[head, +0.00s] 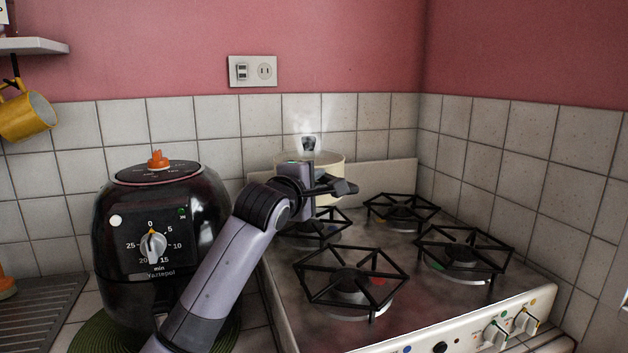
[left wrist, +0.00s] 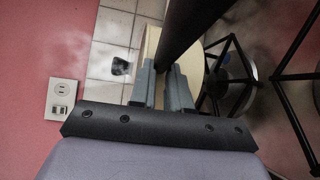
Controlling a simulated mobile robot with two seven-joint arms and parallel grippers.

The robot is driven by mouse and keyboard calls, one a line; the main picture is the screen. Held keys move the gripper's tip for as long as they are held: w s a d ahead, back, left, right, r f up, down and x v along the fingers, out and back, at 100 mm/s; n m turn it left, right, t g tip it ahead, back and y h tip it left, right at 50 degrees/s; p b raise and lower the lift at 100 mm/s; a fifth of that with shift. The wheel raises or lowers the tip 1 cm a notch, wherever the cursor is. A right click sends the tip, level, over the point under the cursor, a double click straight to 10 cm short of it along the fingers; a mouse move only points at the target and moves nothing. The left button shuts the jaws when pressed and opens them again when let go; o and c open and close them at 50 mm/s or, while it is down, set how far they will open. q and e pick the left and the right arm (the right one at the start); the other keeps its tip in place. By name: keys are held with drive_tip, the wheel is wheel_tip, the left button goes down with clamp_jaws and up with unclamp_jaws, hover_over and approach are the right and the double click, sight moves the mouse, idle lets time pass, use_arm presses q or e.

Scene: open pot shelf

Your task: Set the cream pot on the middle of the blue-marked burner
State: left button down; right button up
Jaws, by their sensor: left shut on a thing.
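My left gripper (head: 337,187) is in front of the pot. In the left wrist view the gripper (left wrist: 166,82) is shut on the pot's dark handle (left wrist: 183,32), with the cream wall (left wrist: 152,42) just beyond. Whether the pot touches the grate is hidden. My right gripper is not in view.
A red-marked burner (head: 350,283) is front left, a green-marked burner (head: 462,252) front right, another burner (head: 400,211) back right; all are empty. A black air fryer (head: 150,230) stands left of the stove. Tiled walls close the back and right.

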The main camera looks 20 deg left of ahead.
use_arm(q)
wheel_tip(320, 180, down, 4)
drive_tip(key=b, duration=0.3)
drive_tip(key=shift+f, duration=0.15)
drive_tip(key=shift+s+d+p, duration=0.1)
drive_tip(key=shift+s+p, duration=0.05)
drive_tip(key=shift+p, duration=0.3)
idle(1.2)
drive_tip(key=shift+f, duration=0.35)
idle(1.0)
